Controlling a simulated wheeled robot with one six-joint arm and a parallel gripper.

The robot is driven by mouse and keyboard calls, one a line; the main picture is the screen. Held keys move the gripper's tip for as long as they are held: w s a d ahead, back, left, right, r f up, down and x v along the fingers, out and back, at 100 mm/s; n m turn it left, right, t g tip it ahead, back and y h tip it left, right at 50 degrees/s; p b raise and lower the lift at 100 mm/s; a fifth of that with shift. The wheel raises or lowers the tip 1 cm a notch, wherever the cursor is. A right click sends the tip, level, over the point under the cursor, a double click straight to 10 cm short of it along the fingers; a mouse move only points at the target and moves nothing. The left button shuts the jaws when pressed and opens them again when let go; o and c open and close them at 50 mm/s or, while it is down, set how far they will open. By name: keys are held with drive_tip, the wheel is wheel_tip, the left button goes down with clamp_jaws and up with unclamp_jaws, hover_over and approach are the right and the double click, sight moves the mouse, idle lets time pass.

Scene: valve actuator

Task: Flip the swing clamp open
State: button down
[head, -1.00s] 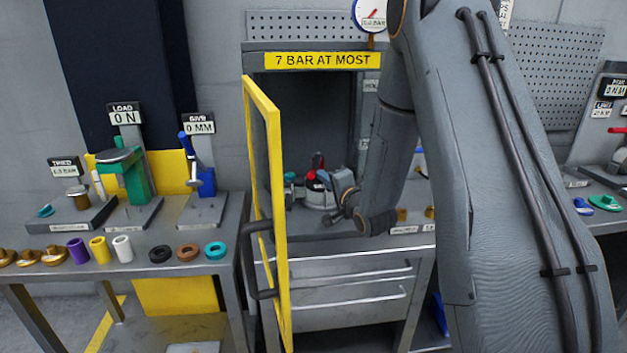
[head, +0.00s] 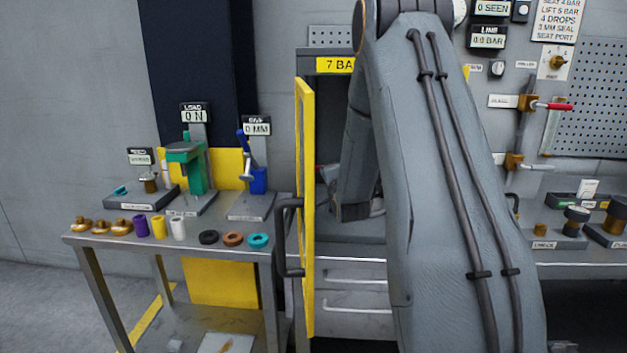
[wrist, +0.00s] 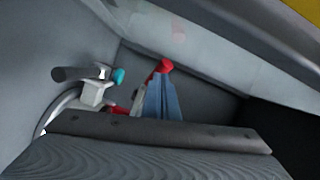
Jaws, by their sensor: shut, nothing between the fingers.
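My gripper (wrist: 160,92) shows in the wrist view as narrow blue-grey fingers, shut with nothing between them, beyond the dark edge of my wrist. A red-tipped handle (wrist: 164,66) stands right at the fingertips, and I cannot tell whether they touch. It appears to belong to the swing clamp, whose base is mostly hidden. To its left is a silver bracket (wrist: 95,92) with a dark rod and a turquoise knob (wrist: 119,76). In the head view my arm covers the gripper and most of the clamp inside the cabinet.
The cabinet's yellow-framed door (head: 307,200) stands open left of my arm, with a dark handle (head: 283,240). Cabinet walls enclose the gripper closely. A bench (head: 105,240) at left holds test stands and several rings. Another bench with fittings (head: 541,230) is at right.

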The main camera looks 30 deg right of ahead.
drive_tip(key=shift+w, duration=0.15)
idle(0.3)
drive_tip(key=b+v, duration=0.2)
drive_tip(key=v, duration=0.6)
idle(0.5)
